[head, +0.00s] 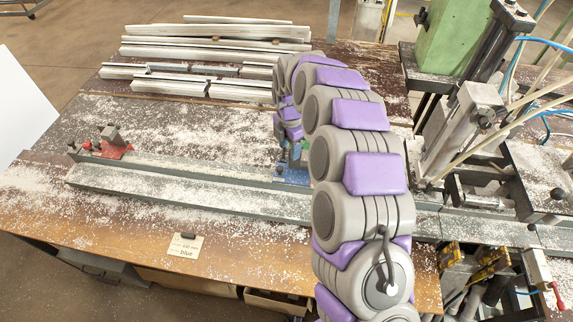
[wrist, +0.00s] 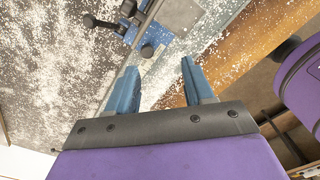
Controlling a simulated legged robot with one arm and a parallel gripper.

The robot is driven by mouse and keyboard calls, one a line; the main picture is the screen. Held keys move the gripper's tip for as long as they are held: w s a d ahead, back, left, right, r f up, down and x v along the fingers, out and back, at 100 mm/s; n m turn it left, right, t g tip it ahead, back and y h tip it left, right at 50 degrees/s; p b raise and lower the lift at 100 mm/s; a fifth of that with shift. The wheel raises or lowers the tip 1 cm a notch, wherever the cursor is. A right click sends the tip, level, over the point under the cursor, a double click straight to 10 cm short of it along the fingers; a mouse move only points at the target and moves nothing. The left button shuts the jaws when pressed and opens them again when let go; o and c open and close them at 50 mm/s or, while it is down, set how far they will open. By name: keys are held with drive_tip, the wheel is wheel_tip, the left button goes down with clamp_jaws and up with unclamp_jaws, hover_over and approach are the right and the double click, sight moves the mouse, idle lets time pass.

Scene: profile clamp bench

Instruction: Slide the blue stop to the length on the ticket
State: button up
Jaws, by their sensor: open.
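The blue stop (head: 293,174) sits on the long grey rail (head: 185,190), partly hidden by my arm in the head view.
A red stop (head: 108,146) sits at the rail's left part. Aluminium profiles (head: 210,50) lie at the back of the bench. A green machine with a clamp (head: 452,125) and hoses stands at the right.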

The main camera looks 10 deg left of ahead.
wheel_tip(320, 180, up, 9)
drive_tip(key=p, duration=0.3)
idle(0.9)
drive_tip(key=shift+d+r+p, duration=0.1)
drive_tip(key=shift+p, duration=0.3)
wheel_tip(320, 180, up, 17)
drive_tip(key=shift+w, duration=0.15)
idle(0.7)
drive_tip(key=shift+r, duration=0.1)
idle(0.4)
